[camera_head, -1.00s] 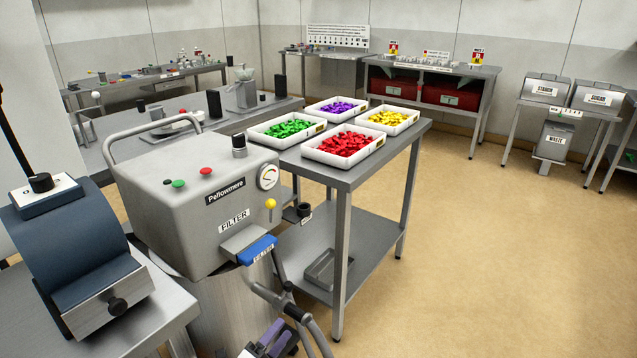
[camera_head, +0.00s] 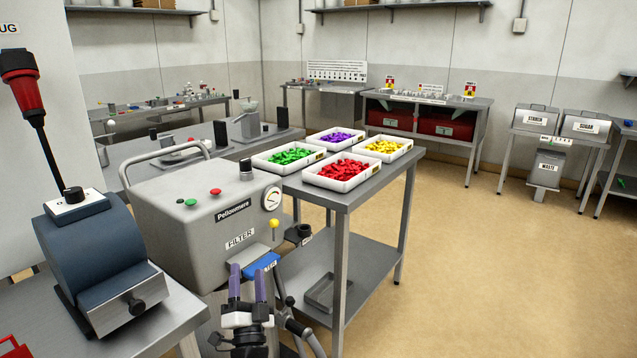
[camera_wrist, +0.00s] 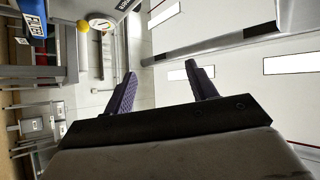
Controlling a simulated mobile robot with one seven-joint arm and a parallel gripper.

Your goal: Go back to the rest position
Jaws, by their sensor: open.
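My gripper (camera_head: 247,285) shows at the bottom centre of the head view, with its two purple fingers pointing up and apart. It is in front of the grey Pellowmere machine (camera_head: 170,215), near its blue filter tab (camera_head: 262,263). The fingers overlap the tab's left side in the picture; I cannot tell whether they touch it. In the wrist view, my gripper (camera_wrist: 165,80) has its fingers spread with nothing between them. The blue tab (camera_wrist: 33,17) and a yellow knob (camera_wrist: 83,26) show at that view's upper left.
A steel table (camera_head: 345,195) holding trays of green, purple, yellow and red pieces stands right of the machine. A blue-grey device (camera_head: 90,250) with a red-handled lever stands at the left. The floor (camera_head: 480,270) at the right is clear.

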